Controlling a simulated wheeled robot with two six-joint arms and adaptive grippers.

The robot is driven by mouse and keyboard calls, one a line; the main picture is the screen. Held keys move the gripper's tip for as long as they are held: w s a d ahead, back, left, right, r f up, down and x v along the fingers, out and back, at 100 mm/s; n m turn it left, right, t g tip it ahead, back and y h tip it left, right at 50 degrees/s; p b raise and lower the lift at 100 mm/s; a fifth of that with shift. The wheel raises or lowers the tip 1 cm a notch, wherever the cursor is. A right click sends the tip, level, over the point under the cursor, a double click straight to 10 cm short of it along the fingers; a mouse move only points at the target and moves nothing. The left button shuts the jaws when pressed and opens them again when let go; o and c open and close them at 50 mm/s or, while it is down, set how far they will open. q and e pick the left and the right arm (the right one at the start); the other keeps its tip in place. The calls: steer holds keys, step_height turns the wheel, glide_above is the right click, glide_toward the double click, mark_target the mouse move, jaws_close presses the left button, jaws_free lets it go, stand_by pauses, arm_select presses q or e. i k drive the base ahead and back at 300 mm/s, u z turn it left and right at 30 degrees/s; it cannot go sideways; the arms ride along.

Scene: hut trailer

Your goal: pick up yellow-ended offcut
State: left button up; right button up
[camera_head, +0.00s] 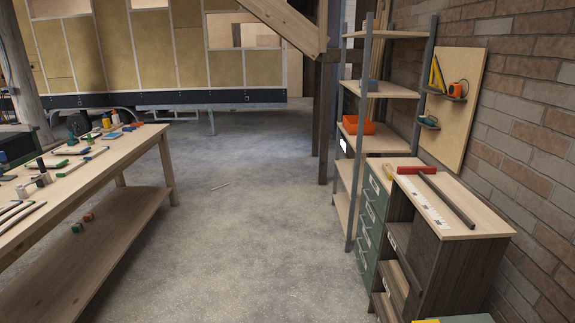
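A long wooden workbench (150,137) runs along the left side. Several short wooden pieces (75,152) lie on its top, some with coloured ends that look green, blue or red. I cannot pick out a yellow-ended offcut for certain at this size. A yellow item (106,122) stands at the bench's far end and looks more like a bottle. Neither of my grippers shows in the head view.
A cabinet (480,228) with a red-ended square on top stands right. An orange bin (358,126) sits on the shelving. A trailer (180,100) stands behind.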

mark_target(387, 168)
steer(key=u, duration=0.35)
steer(key=i, duration=3)
steer(key=z, duration=0.75)
steer(key=i, duration=1.85)
steer(key=z, duration=0.95)
